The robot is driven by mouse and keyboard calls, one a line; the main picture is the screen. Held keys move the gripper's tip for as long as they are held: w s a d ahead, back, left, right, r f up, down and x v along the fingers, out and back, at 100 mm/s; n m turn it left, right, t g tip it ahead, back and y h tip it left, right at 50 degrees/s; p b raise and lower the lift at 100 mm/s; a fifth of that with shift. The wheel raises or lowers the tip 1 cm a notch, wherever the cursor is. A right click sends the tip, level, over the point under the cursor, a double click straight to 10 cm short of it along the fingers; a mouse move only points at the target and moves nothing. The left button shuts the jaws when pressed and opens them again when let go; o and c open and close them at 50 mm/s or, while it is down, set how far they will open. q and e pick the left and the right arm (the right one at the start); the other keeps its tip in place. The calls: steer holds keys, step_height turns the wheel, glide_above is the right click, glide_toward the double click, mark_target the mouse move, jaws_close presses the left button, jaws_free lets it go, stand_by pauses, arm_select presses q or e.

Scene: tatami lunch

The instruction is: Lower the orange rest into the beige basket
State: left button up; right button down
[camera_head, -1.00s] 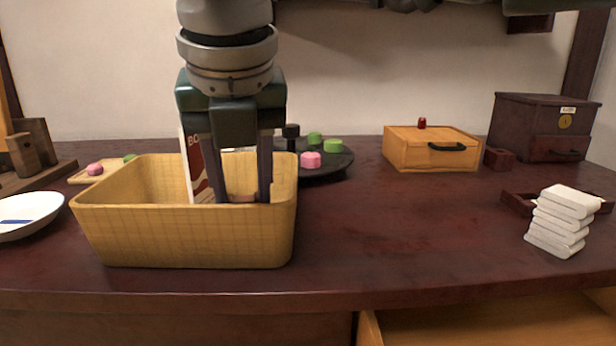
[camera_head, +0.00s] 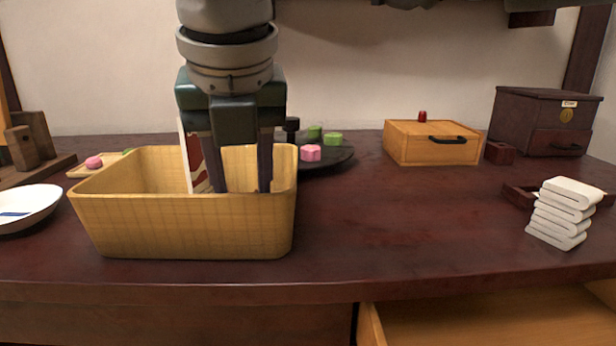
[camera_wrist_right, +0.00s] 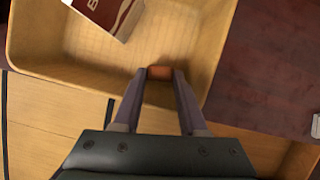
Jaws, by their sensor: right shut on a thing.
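The beige basket (camera_head: 190,228) stands on the dark red table at the left in the head view; it also shows in the right wrist view (camera_wrist_right: 90,68). My right gripper (camera_head: 238,188) points down with its fingertips inside the basket, behind the front wall. It is shut on the orange rest (camera_wrist_right: 160,73), a small block seen between the fingertips in the right wrist view. In the head view the front wall hides the rest. I cannot tell whether the rest touches the basket floor. My left gripper is not in view.
A red and white box (camera_head: 192,160) stands in the basket beside my fingers. A dark round tray (camera_head: 335,158) with pink and green pieces is behind. A white folded stack (camera_head: 562,212) is at right. The middle of the table (camera_head: 400,220) is clear.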

steer(key=shift+f+b, duration=0.35)
steer(key=shift+f, duration=0.15)
steer(key=shift+f+b, duration=0.4)
steer(key=shift+f, duration=0.1)
stand_by(0.4)
steer(key=shift+c, duration=1.9)
jaws_free()
steer(key=shift+r, duration=0.1)
